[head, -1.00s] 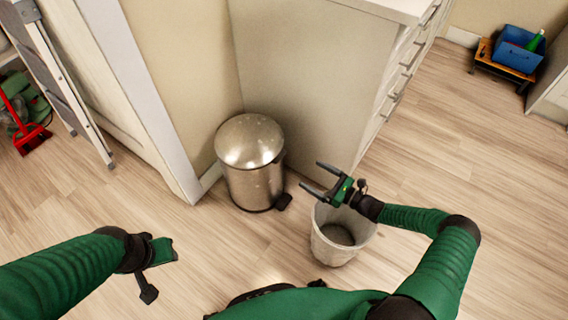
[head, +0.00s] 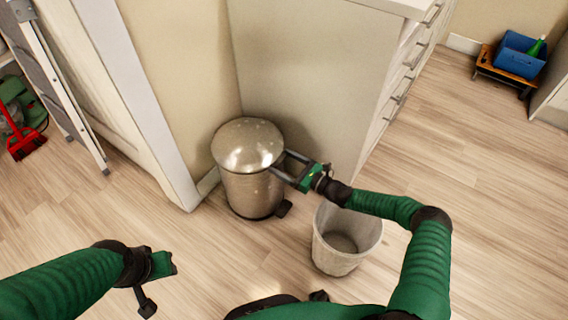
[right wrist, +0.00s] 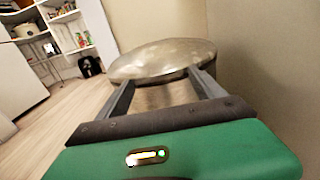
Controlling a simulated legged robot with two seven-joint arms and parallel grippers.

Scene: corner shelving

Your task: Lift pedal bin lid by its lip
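The pedal bin (head: 252,192) is a round metal bin standing upright against the wall corner and cabinet side. Its domed silver lid (head: 247,143) is down. My right gripper (head: 279,161) is at the lid's right edge with its two fingers spread apart. In the right wrist view the lid (right wrist: 160,60) lies just ahead, its rim at the fingertips; I cannot tell whether they touch it. Nothing is held between these fingers. The black pedal (head: 284,208) sticks out at the bin's foot. My left gripper (head: 158,280) is low at the left, away from the bin; its fingers are unclear.
An open grey waste basket (head: 337,252) stands below my right forearm. A white drawer cabinet (head: 310,75) rises close behind the bin. A ladder (head: 62,80) and red brush (head: 26,144) are at the left. A blue crate (head: 518,58) sits far right. Floor at front left is clear.

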